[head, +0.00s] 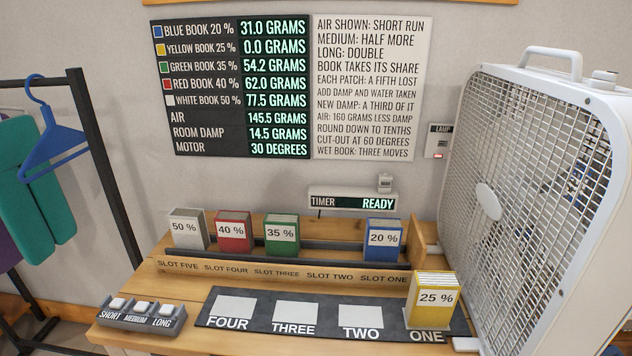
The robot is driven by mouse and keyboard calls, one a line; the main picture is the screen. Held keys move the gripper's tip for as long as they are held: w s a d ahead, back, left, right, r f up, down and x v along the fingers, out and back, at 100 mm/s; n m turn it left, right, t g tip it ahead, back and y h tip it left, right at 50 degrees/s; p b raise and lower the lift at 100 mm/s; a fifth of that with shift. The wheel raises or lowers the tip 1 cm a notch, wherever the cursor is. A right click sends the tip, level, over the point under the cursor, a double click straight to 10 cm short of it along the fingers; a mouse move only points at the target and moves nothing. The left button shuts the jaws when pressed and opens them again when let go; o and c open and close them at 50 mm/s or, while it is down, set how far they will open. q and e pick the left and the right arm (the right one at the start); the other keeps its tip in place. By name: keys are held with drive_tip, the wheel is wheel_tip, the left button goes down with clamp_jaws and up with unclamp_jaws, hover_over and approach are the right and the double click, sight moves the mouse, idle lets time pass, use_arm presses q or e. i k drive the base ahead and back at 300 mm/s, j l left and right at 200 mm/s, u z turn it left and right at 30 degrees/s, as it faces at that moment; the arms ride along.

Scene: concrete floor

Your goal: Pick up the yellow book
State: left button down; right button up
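The yellow book (432,301), labelled 25 %, stands upright on the patch marked ONE at the right end of the dark mat (264,309). It is close to the white box fan (540,200), at the fan's left. Its label faces me and nothing hides it. Neither of my grippers shows in the head view.
A slotted rack behind holds white (188,231), red (234,232), green (282,235) and blue (383,238) books; slot two is empty. A button box (142,315) sits front left. Patches two, three and four are bare. The wall board (230,88) reads yellow 0.0 grams; the timer (352,201) reads READY.

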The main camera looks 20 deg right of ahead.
sight(433, 296)
drive_tip(key=k+l+z, duration=0.15)
drive_tip(key=z, duration=1.1)
